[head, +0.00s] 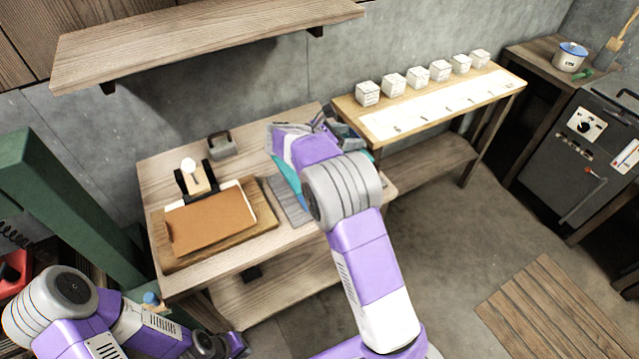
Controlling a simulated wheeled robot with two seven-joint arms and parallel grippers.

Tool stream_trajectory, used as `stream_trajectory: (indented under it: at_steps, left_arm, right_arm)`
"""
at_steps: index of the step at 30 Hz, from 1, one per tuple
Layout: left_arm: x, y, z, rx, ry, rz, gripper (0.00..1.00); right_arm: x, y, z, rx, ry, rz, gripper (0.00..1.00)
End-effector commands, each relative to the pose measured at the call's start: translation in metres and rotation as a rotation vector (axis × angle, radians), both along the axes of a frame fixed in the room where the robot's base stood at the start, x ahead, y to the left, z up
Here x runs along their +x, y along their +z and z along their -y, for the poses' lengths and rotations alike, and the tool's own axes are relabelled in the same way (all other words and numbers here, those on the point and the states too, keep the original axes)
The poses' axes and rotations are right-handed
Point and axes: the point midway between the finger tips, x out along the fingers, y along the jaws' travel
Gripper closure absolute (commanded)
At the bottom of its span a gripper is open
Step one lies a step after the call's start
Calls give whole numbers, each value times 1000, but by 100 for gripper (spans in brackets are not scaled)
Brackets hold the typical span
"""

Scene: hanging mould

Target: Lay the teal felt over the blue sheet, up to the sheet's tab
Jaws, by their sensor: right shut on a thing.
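The teal felt (287,172) shows as a narrow strip at the right of the wooden table, mostly hidden behind my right arm. My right gripper (338,128) is over the table's back right part, shut, with the felt beside and below it; the wrist hides the grip itself. No blue sheet can be clearly made out. A brown-orange sheet (212,222) lies over a white sheet (250,188) on a wooden board (262,222) at the table's left. My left gripper (232,345) is low in front of the table, away from the sheets; its jaws are unclear.
A grey slatted piece (286,203) lies between the board and my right arm. A black stand with a white knob (188,166) is behind the board, and a grey block (221,147) stands further back. A wall shelf (200,45) overhangs the back. White cubes (417,77) line the right bench.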

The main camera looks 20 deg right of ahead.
Motion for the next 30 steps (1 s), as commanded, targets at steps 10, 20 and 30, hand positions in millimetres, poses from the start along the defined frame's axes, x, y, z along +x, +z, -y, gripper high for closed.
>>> stream_trajectory:
  at_steps: [10,20,30]
  left_arm:
    - [0,-14,0,0,0,0,100]
    - [0,-28,0,0,0,0,100]
    - [0,-34,0,0,0,0,100]
  right_arm:
    - [2,-38,1,-1,-35,-1,68]
    - [2,-79,1,0,-32,0,68]
    - [2,-102,1,-1,-33,3,68]
